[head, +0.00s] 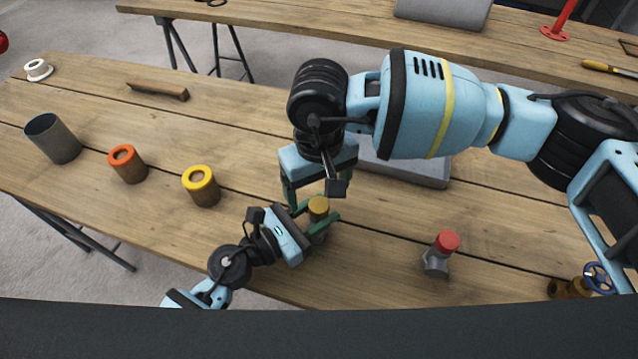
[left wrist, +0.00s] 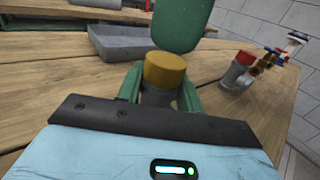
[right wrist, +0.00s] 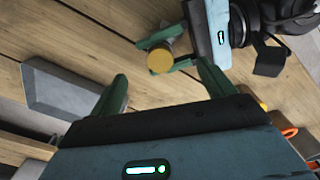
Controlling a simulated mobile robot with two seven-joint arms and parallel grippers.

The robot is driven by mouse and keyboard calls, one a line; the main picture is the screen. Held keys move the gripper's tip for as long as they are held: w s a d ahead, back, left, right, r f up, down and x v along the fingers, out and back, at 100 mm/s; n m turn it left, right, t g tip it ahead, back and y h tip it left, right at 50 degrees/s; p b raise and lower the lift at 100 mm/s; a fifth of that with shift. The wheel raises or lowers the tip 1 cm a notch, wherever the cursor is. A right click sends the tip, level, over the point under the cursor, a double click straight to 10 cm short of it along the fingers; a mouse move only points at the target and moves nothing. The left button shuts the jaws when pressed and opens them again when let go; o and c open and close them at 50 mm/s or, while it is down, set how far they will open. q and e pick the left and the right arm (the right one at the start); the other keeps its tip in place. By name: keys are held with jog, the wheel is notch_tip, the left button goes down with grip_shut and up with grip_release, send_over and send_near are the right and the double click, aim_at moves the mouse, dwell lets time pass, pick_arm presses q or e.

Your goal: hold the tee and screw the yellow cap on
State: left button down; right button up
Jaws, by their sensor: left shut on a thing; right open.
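The yellow cap (head: 319,205) sits on top of a grey tee (head: 317,232); whether it is threaded on cannot be told. The cap also shows in the left wrist view (left wrist: 165,70) and the right wrist view (right wrist: 160,60). My left gripper (head: 318,218) is shut on the tee, with its green fingers on either side of the body below the cap. The tee is mostly hidden by the fingers. My right gripper (head: 312,196) is open and empty, just above the cap. In the right wrist view the cap lies between and beyond its spread fingers, apart from them.
A second tee with a red cap (head: 440,252) stands to the right, and a blue-wheeled valve (head: 575,288) beyond it. A grey tray (head: 425,174) lies behind. Yellow-rimmed (head: 203,189) and orange-rimmed (head: 128,166) cups and a grey cup (head: 54,140) stand left.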

aim_at(310, 218)
notch_tip(310, 218, up, 12)
dwell(0.6)
pick_arm(q)
jog(key=c, duration=0.9)
grip_release()
jog(key=shift+o, duration=0.2)
jog(key=b+v, duration=0.1)
jog(key=v, duration=0.6)
jog(key=shift+f, duration=0.15)
jog(key=shift+s+a, duration=0.25)
jog(key=shift+a, duration=0.05)
pick_arm(e)
notch_tip(310, 218, down, 4)
jog(key=shift+r+g, duration=0.2)
jog(key=shift+g, duration=0.1)
